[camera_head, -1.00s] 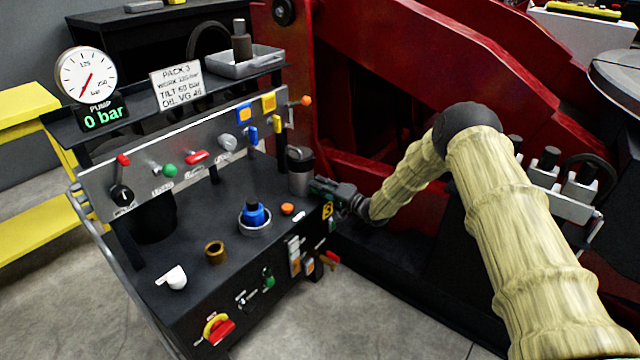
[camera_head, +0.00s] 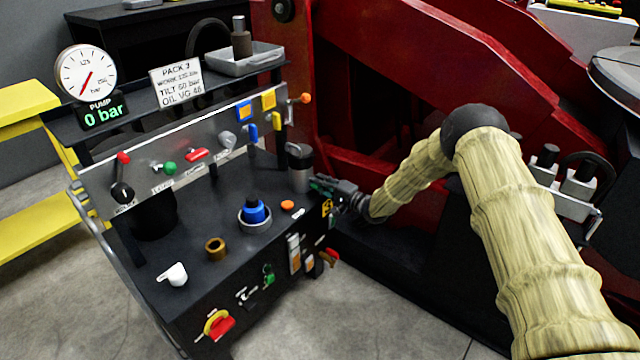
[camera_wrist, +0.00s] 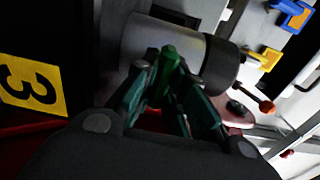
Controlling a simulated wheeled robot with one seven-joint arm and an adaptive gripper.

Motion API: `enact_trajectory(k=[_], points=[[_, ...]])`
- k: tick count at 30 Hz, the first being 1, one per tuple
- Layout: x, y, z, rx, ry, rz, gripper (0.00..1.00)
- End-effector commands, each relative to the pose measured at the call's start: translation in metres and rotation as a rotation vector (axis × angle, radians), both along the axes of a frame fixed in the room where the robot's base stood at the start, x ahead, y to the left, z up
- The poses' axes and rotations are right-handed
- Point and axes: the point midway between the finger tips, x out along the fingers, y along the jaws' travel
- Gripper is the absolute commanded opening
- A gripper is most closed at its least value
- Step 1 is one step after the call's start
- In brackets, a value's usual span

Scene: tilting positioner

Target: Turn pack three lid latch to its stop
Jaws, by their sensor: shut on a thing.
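The pack is a dark bench with a yellow "3" label (camera_head: 327,208) on its right end; the label also shows large in the wrist view (camera_wrist: 32,86). My gripper (camera_head: 318,186) is at that end, beside a grey canister with a dark top (camera_head: 300,170). In the wrist view my gripper (camera_wrist: 166,92) has its dark green fingers shut on a bright green piece, which looks like the lid latch (camera_wrist: 168,66). The latch stands in front of the grey cylinder (camera_wrist: 190,45). The fingers hide its lower part, and its turn angle is hard to read.
A gauge (camera_head: 86,73) with a "0 bar" display stands at the back left. The bench top holds a blue knob (camera_head: 254,211), an orange button (camera_head: 287,205), a brass ring (camera_head: 215,248) and a white piece (camera_head: 173,275). A red frame (camera_head: 440,60) rises close behind my arm.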

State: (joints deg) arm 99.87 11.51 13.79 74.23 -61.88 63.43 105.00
Motion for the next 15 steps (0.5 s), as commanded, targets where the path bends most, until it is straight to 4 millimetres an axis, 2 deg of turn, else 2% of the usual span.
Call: enact_trajectory(k=[3,4,7,15], points=[[0.0000,-0.0004,-0.0004,0.000,0.001,-0.001,0.00],[0.0000,-0.0004,-0.0004,0.000,0.001,-0.001,0.18],[0.0000,-0.0004,-0.0004,0.000,0.001,-0.001,0.35],[-0.0001,-0.0004,-0.0002,0.000,0.000,0.000,0.35]])
